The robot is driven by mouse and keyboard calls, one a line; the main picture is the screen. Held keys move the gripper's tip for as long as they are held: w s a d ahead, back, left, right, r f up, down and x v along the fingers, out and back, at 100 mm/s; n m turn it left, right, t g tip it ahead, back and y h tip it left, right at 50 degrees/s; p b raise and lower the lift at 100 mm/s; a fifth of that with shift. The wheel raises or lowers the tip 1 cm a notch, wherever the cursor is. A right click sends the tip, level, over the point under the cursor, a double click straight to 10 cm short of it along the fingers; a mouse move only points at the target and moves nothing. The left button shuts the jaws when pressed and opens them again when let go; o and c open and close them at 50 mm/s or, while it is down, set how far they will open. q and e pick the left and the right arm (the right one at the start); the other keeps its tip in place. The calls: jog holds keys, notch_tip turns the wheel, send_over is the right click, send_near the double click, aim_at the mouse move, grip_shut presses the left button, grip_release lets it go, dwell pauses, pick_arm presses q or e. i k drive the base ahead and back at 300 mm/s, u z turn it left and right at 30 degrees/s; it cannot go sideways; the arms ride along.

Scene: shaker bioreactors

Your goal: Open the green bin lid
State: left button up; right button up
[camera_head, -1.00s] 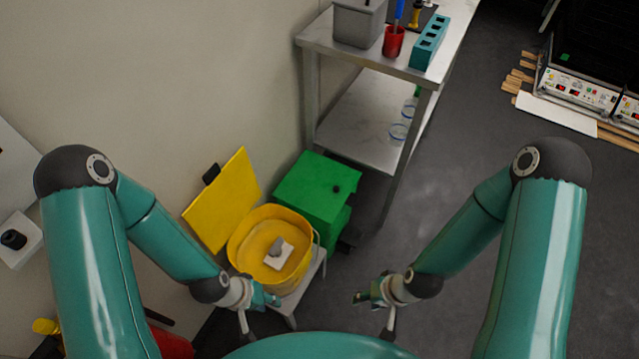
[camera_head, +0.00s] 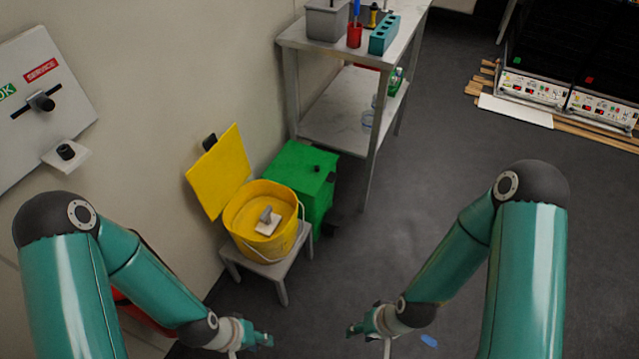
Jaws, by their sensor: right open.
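The green bin (camera_head: 322,205) stands on the floor against the wall, behind the yellow bucket and left of the steel table. Its flat green lid (camera_head: 298,168) is shut and has a small black knob on top near the right side. The yellow bucket hides part of the bin's front. My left gripper (camera_head: 262,338) is low in the picture, in front of the bin and well apart from it; its jaw opening is unclear. My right gripper (camera_head: 355,328) is open and empty, lower right of the bin and away from it.
The steel table (camera_head: 372,62) stands right of the bin. A wall panel (camera_head: 45,75) is at left. The floor (camera_head: 430,170) right of the bin is mostly clear.

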aim_at(304, 169)
jog(key=z, duration=0.55)
jog(key=k, duration=0.15)
jog(key=z, duration=0.85)
jog(key=i, duration=2.7)
jog(key=u, duration=1.85)
jog(key=i, duration=0.25)
jog(key=u, duration=1.25)
